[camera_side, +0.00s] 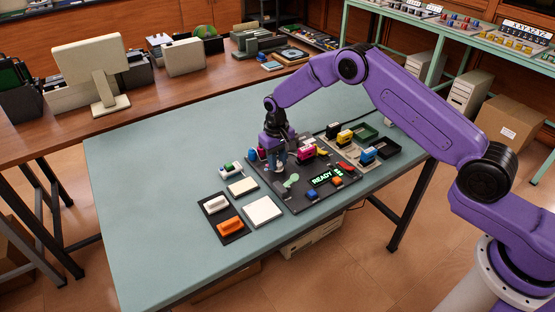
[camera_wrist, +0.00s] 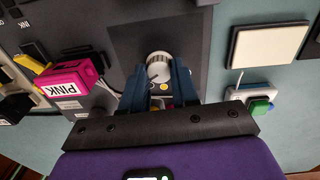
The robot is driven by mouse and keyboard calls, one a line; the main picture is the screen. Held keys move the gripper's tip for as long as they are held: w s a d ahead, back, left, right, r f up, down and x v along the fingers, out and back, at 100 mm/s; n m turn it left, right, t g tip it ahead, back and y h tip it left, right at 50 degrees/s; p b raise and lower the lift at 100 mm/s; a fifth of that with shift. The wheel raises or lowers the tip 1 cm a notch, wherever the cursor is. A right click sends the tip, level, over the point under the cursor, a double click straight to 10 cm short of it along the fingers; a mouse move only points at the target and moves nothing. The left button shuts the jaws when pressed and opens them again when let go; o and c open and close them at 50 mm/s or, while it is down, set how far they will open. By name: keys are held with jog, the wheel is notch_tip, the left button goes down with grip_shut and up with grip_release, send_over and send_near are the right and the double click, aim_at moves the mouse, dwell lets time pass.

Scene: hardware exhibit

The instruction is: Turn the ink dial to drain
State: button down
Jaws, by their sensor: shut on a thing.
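The ink dial is a pale grey round knob (camera_wrist: 158,66) on a dark panel in the wrist view. My gripper (camera_wrist: 159,80) has its two blue fingers on either side of the knob and is shut on it. A dark mark runs across the knob's face; the drain label cannot be made out. In the side view my gripper (camera_side: 276,171) points down at the left part of the dark console (camera_side: 300,205), and the knob is mostly hidden there.
A pink cartridge marked PINK (camera_wrist: 70,83) sits left of the knob in the wrist view. The console has a lit READY display (camera_side: 322,178). A black tray with white and orange blocks (camera_side: 237,238) lies to its left. The table's left part is clear.

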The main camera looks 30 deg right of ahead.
jog(key=c, duration=0.8)
grip_release()
jog(key=shift+c, duration=0.2)
notch_tip(320, 180, up, 18)
jog(key=shift+a+f, duration=0.25)
jog(key=shift+a, duration=0.05)
